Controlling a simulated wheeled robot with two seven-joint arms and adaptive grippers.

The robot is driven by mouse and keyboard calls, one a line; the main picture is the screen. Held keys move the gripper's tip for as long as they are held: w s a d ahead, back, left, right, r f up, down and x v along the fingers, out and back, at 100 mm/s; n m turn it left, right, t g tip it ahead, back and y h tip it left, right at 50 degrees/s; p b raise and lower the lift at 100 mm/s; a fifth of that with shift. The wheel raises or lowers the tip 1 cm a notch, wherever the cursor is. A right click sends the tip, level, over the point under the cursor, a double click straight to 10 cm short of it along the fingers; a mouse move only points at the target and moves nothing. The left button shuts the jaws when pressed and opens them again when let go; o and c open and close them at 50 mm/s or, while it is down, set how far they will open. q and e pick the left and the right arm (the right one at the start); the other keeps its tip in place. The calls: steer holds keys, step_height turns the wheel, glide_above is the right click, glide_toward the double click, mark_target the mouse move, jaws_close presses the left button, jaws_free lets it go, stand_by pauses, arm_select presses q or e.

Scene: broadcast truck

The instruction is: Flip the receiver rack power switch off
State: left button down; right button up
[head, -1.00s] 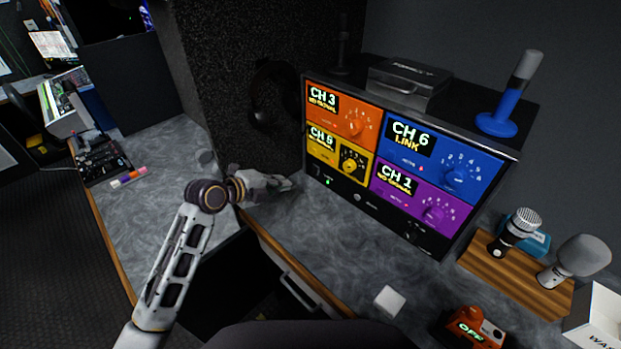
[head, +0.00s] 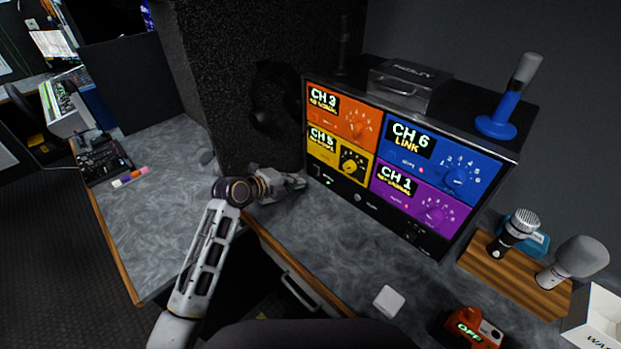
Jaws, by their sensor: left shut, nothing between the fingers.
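The receiver rack (head: 372,208) is a black box on the counter with orange, blue, yellow and purple channel panels. Its lower black strip carries a small green light (head: 329,183) near the left end, beside a small switch (head: 317,171) whose position is too small to read. My left gripper (head: 302,181) is shut and empty. It is at the lower left corner of the rack, close to the switch; I cannot tell whether it touches. My right gripper is not in view.
A metal case (head: 405,85) and a blue-based microphone (head: 497,126) stand on the rack. Headphones (head: 272,95) hang behind my gripper.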

mark_target(315, 171)
arm_select(q)
steer(key=shift+x, duration=1.85)
steer(key=shift+w+d+f+p, duration=0.3)
steer(key=shift+w+d, duration=0.15)
steer(key=shift+x, duration=0.9)
steer(key=shift+w+d+f, duration=0.3)
steer(key=shift+f, duration=0.05)
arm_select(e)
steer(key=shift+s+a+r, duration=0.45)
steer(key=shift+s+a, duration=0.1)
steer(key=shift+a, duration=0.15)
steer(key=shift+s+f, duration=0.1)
